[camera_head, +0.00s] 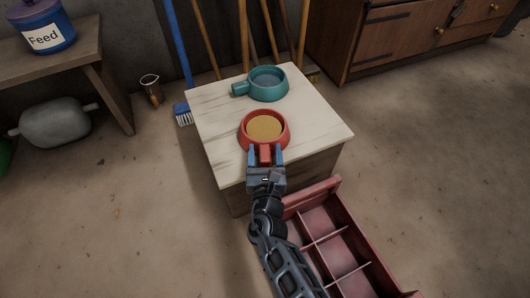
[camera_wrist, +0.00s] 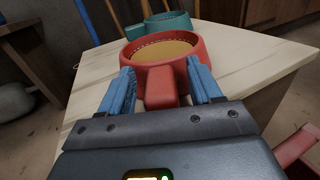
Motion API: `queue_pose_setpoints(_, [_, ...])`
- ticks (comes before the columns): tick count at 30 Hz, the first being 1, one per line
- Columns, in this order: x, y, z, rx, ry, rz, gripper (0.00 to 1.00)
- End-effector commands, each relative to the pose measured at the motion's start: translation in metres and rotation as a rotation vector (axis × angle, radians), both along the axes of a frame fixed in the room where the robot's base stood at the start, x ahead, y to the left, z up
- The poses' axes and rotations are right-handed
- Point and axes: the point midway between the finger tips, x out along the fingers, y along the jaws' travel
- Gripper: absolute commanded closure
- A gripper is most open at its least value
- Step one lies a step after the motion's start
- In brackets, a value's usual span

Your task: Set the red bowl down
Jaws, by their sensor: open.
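The red bowl (camera_head: 242,137) rests upright on the pale wooden table near its front edge, with tan contents inside. It also shows in the wrist view (camera_wrist: 188,70). Its red handle (camera_wrist: 160,88) points toward me. My gripper (camera_head: 265,155) is open, with its blue fingers on either side of the handle; in the wrist view (camera_wrist: 162,92) there are gaps between the fingers and the handle. The teal bowl (camera_head: 267,99), with grey-blue contents, sits behind the red bowl on the same table, its handle pointing left.
The table (camera_head: 215,105) has bare room left and right of the bowls. A pink compartment crate (camera_head: 318,191) stands on the floor at the front right. A blue broom (camera_head: 178,45) and several poles lean behind. A bench (camera_head: 85,57) with a feed bucket (camera_head: 45,38) is at left.

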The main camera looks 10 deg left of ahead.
Motion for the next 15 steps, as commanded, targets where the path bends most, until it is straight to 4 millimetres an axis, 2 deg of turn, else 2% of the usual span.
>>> queue_pose_setpoints(5, [-0.007,-0.001,0.002,-0.002,0.001,0.002,0.36])
queue_pose_setpoints(8, [-0.022,-0.004,0.003,-0.002,0.002,0.003,0.36])
queue_pose_setpoints(15, [-0.071,-0.015,0.003,-0.002,0.003,0.002,0.36])
